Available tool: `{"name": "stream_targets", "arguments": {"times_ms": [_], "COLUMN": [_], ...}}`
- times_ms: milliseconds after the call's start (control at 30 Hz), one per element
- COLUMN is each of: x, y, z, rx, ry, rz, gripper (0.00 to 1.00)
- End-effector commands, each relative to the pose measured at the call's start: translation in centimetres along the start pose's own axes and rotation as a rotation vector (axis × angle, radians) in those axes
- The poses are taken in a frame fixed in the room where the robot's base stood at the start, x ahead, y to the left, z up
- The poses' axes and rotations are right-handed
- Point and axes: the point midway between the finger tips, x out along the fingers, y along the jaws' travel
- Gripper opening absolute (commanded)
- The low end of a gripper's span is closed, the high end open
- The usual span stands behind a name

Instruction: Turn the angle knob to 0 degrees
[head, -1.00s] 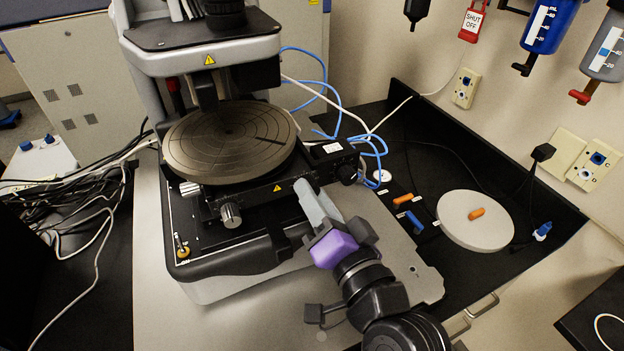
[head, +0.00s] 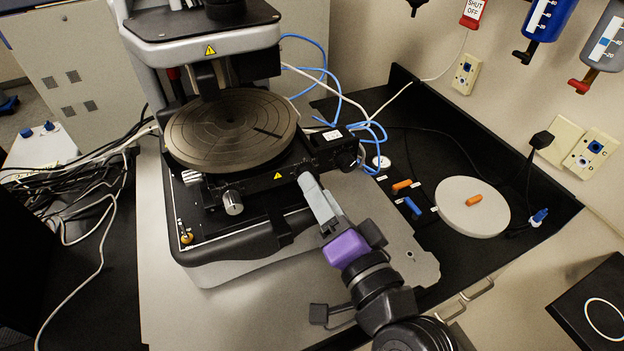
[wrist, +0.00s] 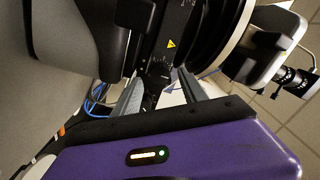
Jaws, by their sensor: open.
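The stylus profiler has a round dark stage (head: 232,130) with a silver knob (head: 232,202) at its front and a black knob (head: 346,160) at its right side. No angle scale is readable, so I cannot tell which knob sets the angle. My gripper (head: 308,180) is open, with its fingertips close to the right front of the stage mount. In the wrist view, the two grey fingers of my gripper (wrist: 160,88) stand apart, with a dark knob-like part (wrist: 157,74) beyond and between them. Contact cannot be made out.
Blue cables (head: 372,135) hang behind the right side of the mount. A white disc (head: 472,206) with an orange piece lies on the black bench to the right. Tangled cables (head: 90,175) lie at the left.

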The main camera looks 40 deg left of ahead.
Motion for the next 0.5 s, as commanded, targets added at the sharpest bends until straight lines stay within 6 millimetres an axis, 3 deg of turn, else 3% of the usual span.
{"name": "stream_targets", "arguments": {"times_ms": [500], "x": [-5.1], "y": [0.1], "z": [0.0], "rx": [0.0], "ry": [0.001], "rz": [0.001], "gripper": [0.51]}}
